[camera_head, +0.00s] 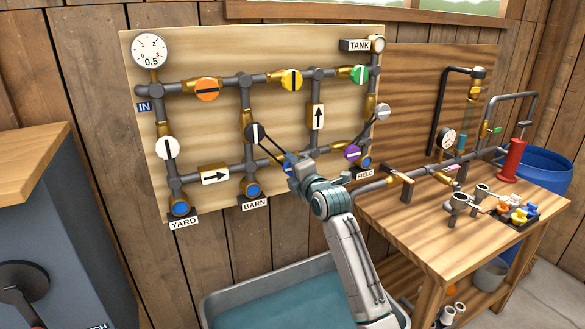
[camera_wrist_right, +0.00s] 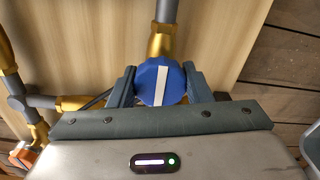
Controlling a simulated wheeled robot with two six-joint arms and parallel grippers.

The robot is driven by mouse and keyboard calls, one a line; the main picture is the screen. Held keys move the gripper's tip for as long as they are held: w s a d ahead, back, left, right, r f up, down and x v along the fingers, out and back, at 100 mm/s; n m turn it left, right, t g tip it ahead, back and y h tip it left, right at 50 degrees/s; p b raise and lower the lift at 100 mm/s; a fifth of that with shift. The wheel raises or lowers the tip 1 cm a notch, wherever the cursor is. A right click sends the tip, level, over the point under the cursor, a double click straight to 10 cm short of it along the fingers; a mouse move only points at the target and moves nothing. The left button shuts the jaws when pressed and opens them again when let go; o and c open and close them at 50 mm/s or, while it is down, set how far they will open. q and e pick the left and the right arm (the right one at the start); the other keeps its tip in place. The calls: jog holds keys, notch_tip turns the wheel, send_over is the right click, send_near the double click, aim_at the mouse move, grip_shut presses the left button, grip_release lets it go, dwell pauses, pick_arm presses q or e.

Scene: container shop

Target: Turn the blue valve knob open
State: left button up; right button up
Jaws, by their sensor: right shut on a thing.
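The blue valve knob (camera_wrist_right: 158,82) is a round knob with a white stripe. In the right wrist view it sits between the two fingers of my right gripper (camera_wrist_right: 160,88), which is shut on it. The stripe runs roughly in line with the brass fitting (camera_wrist_right: 162,42) beside it. The fingers partly hide the knob there. My left gripper is not in view.
Orange (camera_head: 206,89), yellow (camera_head: 291,80), green (camera_head: 359,75), white (camera_head: 167,149) and purple (camera_head: 352,153) knobs sit on the same pipe board (camera_head: 215,130). A gauge (camera_head: 150,49) is at top left. A workbench (camera_head: 430,225) stands right, a water trough (camera_head: 225,300) below.

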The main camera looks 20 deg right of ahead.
jog(key=o, duration=1)
jog(key=s+b, duration=0.1)
jog(key=s, duration=0.2)
jog(key=s+b, duration=0.1)
jog(key=s, duration=0.6)
jog(key=shift+s+d+b, duration=0.4)
jog(key=shift+f, duration=0.1)
